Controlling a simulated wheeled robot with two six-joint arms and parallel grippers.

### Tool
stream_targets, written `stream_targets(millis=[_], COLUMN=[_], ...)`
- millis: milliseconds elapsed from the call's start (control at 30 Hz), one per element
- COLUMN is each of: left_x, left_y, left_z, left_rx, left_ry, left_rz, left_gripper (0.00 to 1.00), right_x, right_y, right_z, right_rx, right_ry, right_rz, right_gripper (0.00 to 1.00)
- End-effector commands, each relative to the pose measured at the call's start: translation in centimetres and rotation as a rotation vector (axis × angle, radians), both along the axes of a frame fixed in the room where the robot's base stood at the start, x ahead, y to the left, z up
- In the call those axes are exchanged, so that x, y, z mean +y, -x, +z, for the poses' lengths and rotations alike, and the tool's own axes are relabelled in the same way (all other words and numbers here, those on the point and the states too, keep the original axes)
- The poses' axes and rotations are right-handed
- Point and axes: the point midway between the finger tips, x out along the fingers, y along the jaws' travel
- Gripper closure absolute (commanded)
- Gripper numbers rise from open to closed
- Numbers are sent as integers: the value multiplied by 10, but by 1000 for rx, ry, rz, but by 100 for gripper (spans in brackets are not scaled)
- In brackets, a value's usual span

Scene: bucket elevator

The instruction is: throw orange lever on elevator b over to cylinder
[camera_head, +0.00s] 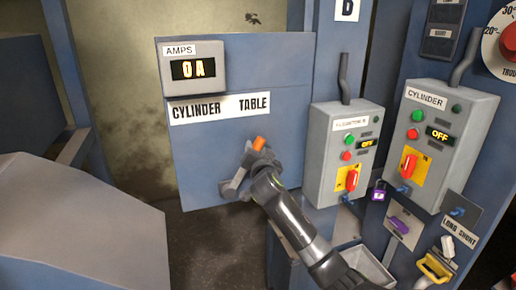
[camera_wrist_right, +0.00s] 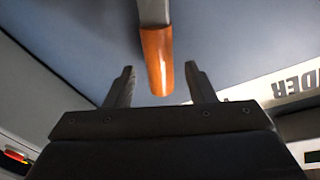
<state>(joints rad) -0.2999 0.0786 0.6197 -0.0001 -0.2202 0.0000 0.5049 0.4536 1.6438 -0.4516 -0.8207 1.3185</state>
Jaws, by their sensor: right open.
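The orange lever (camera_head: 259,143) is on the blue panel below the "CYLINDER TABLE" label (camera_head: 220,107). Its orange grip leans up and to the right, under the word TABLE. My right gripper (camera_head: 238,178) is at the lever and hides its lower part in the head view. In the right wrist view the orange grip (camera_wrist_right: 157,62) lies between the two open fingers of my right gripper (camera_wrist_right: 159,82), with a gap on each side. My left gripper is not in view.
An amps display (camera_head: 193,68) reads 0 A above the label. A grey tray (camera_head: 366,264) is below my right arm.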

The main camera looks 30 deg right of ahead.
Motion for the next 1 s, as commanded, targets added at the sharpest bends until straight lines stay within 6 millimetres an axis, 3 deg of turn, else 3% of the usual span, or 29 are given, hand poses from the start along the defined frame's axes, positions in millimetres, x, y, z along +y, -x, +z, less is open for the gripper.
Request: stream_targets(millis=[467,833,1000], left_x=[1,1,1], left_y=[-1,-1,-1], left_z=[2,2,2], left_rx=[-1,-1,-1], left_ry=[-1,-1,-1], left_rz=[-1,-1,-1], left_gripper=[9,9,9], right_x=[-4,-4,-4], right_y=[-8,-7,-8], right_z=[0,0,0], right_rx=[0,0,1], right_ry=[1,1,2], right_rz=[0,0,0], right_gripper=[52,100,100])
